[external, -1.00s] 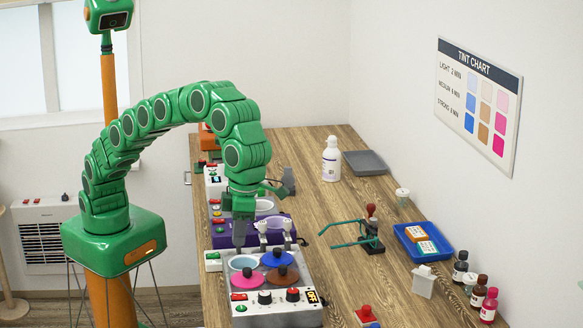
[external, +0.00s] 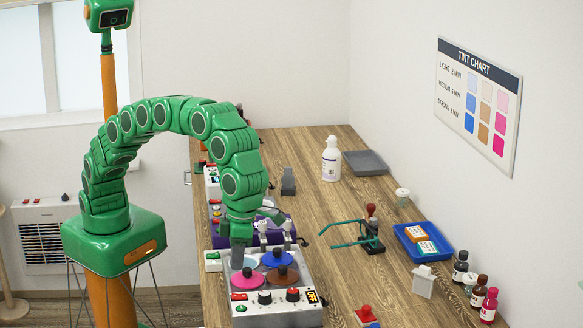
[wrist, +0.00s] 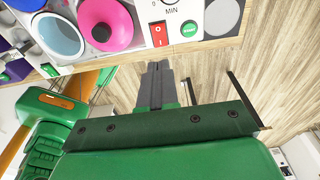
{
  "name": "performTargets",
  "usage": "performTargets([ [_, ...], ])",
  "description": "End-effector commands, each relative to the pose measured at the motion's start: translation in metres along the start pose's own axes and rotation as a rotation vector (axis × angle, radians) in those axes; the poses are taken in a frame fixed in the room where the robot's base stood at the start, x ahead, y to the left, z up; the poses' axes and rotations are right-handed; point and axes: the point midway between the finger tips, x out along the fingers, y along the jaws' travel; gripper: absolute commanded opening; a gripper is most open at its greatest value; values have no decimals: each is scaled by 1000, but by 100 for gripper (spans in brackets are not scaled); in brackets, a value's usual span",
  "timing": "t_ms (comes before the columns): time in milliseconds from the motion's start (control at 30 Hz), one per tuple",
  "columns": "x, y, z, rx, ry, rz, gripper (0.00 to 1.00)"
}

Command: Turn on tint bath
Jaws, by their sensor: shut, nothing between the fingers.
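In the wrist view the red switch (wrist: 160,35) and green button (wrist: 189,28) are side by side. My gripper (external: 238,265) is shut and empty, over the bath's left side near the open well and pink lid. In the wrist view its fingertips (wrist: 158,66) appear just below the switch; contact cannot be told.
A purple device (external: 272,228) stands directly behind the bath. A white bottle (external: 331,160) stands farther back.

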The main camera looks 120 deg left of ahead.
Motion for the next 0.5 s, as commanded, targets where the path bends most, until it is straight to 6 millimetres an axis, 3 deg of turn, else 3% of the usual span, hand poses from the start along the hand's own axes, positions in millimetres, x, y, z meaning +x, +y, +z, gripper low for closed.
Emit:
performTargets([
  [200, 34, 0, -2, 1, 3, 3, 0],
  [500, 69, 0, -1, 1, 0, 1, 0],
])
